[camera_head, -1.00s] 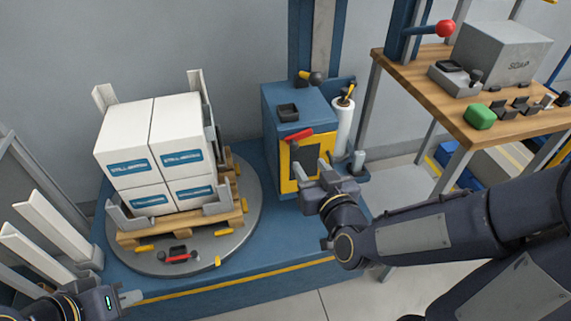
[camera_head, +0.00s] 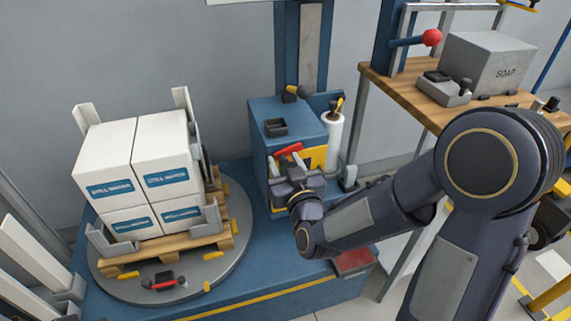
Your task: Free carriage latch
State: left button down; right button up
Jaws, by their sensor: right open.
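The wrapper's carriage (camera_head: 290,132) is a blue box with a yellow front panel (camera_head: 315,157), set against the blue mast (camera_head: 303,50). A red latch handle (camera_head: 289,149) sits at the top of the yellow panel. My right gripper (camera_head: 290,168) is open just in front of the panel, its fingertips close to the red handle. I cannot tell whether they touch it. The gripper and wrist hide much of the panel. My left gripper is out of the picture.
White boxes (camera_head: 135,165) stand on a wooden pallet (camera_head: 165,252) on the grey turntable (camera_head: 225,262). A red handle (camera_head: 163,283) lies at its front edge. A film roll (camera_head: 331,140) stands right of the carriage. A wooden bench (camera_head: 400,98) is at the right.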

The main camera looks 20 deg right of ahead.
grip_shut()
jog(key=shift+r+m+b, duration=0.2)
jog(key=shift+m+b, duration=0.85)
jog(key=shift+m, duration=0.05)
jog(key=shift+r+m, duration=0.35)
jog(key=shift+m, duration=0.15)
grip_release()
jog(key=shift+s, duration=0.1)
jog(key=s, duration=0.7)
jog(key=shift+s+d+p, duration=0.15)
jog(key=shift+s+p, duration=0.2)
